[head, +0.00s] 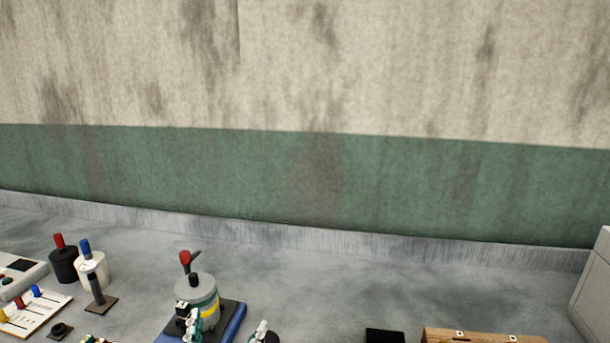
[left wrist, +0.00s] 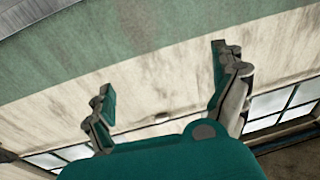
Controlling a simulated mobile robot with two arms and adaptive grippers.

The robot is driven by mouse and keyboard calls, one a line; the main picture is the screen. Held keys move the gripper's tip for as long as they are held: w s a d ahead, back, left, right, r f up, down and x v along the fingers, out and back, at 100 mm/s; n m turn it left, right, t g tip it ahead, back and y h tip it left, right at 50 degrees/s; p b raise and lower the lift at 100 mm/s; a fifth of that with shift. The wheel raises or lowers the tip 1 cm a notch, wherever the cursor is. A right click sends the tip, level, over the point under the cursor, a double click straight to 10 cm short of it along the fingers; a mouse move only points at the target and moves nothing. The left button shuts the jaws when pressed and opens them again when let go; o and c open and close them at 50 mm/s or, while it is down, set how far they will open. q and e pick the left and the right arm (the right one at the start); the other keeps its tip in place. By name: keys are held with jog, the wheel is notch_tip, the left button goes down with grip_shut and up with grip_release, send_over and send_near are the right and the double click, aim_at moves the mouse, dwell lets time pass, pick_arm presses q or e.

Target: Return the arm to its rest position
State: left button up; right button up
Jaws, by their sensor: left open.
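My left gripper (head: 228,328) shows only in part at the bottom edge of the head view, with teal and grey finger parts. In the left wrist view the same gripper (left wrist: 160,84) has its two fingers wide apart, with nothing between them. Behind the fingers are the stained wall and windows, tilted in the picture. In the head view the gripper overlaps the front of a grey pot with a yellow band (head: 195,290). I cannot tell whether they touch. My right gripper is not in view.
The pot stands on a dark plate and blue tray (head: 236,322). Black and white bottles (head: 92,271) with red and blue tops, a dark post (head: 96,290) and a control panel stand at left. A wooden box (head: 480,336) is at bottom right. The counter behind is clear.

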pick_arm(q)
jog(key=s+a+f+g+y, duration=0.1)
jog(key=s+a+f+g, duration=0.15)
jog(key=f, duration=0.25)
jog(key=s+a+f+n+g+y, duration=0.1)
jog(key=s+a+f+g, duration=0.15)
jog(key=s+f, duration=0.2)
jog(key=s+a+f+g+y, duration=0.1)
jog(key=s+a+f+g, duration=0.15)
jog(key=f, duration=0.25)
jog(key=s+f+m+g+h, duration=0.1)
jog(key=s+f+g, duration=0.3)
jog(key=s, duration=0.4)
jog(key=s+f+m+g, duration=0.1)
jog(key=s+f+g, duration=0.35)
jog(key=s, duration=0.35)
notch_tip(320, 180, down, 24)
jog(key=s+a+f+g, duration=0.2)
jog(key=s+f, duration=1.6)
jog(key=shift+s+a+f, duration=0.15)
jog(key=shift+a+f, duration=0.1)
